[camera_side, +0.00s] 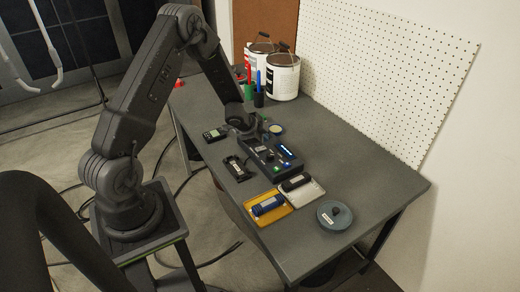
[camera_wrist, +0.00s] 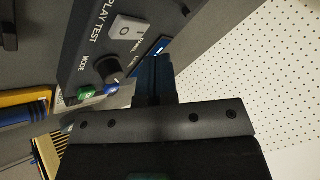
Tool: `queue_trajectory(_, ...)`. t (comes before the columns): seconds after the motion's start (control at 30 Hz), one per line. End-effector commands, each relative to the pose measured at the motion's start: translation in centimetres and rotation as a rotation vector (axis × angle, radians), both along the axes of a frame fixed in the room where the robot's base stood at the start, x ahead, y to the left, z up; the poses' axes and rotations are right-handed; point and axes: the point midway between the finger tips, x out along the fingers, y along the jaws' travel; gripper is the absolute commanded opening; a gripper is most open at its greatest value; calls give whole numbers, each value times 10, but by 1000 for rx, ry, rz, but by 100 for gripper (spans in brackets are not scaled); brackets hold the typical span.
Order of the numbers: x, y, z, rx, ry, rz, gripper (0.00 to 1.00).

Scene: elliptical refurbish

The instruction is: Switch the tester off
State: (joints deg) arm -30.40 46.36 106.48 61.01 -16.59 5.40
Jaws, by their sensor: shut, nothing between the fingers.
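The tester (camera_side: 262,167) is a dark box on the grey table in the side view, with a green light and a blue-lit part on top. In the wrist view its panel (camera_wrist: 80,48) carries a pale switch block (camera_wrist: 127,30) with a round mark, a black knob (camera_wrist: 107,69) by the word MODE, a green button (camera_wrist: 87,94) and a blue light (camera_wrist: 112,88). My gripper (camera_wrist: 154,62) is shut and empty over the panel's edge, beside the switch block. Whether its tips touch the panel I cannot tell. The side view shows the wrist above the tester's far end.
A yellow tray (camera_side: 258,217) holds a blue cell, and a pale tray (camera_side: 312,193) holds a dark one. A round grey dish (camera_side: 334,215) stands at the front. A black cradle (camera_side: 238,168) and a handheld meter (camera_side: 214,135) lie left of the tester. Paint cans (camera_side: 284,78) stand behind.

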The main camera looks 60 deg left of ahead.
Motion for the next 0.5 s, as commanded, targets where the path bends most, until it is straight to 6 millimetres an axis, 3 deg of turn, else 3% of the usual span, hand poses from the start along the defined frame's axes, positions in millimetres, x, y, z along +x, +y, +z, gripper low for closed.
queue_trajectory(0.2,-2,1,-13,2,1,1,0)
queue_trajectory(0.5,-2,1,-14,3,0,1,0)
